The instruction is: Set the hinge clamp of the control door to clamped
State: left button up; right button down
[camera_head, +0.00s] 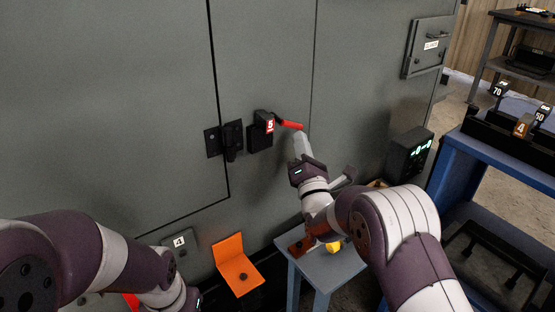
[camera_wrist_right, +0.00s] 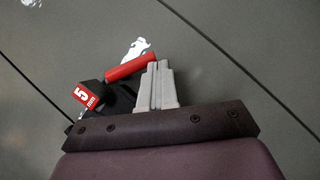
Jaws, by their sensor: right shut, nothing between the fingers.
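The hinge clamp (camera_head: 261,132) is a black block on the grey cabinet front, beside a black hinge (camera_head: 225,140), with a red "5" label. Its red handle (camera_head: 291,125) points right in the head view. My left gripper (camera_head: 188,302) is low, partly cut off.
The grey cabinet (camera_head: 120,90) fills the back. A small blue-grey table (camera_head: 330,270) stands below my right arm. An orange bracket (camera_head: 236,265) sits lower left. A black display box (camera_head: 409,155) and a blue bench (camera_head: 490,150) are at right.

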pick_arm(q)
jog(key=shift+f+b, duration=0.9)
jog(key=shift+f, duration=0.2)
pick_arm(e)
jog(key=shift+w+d+r+n+y, duration=0.35)
jog(key=shift+d+r+n, duration=0.1)
jog(key=shift+r, duration=0.1)
jog(key=shift+w+d+r+n+y, duration=0.3)
jog(key=shift+d+r+n, duration=0.15)
jog(key=shift+r, duration=0.1)
pick_arm(q)
jog(key=shift+f, duration=0.1)
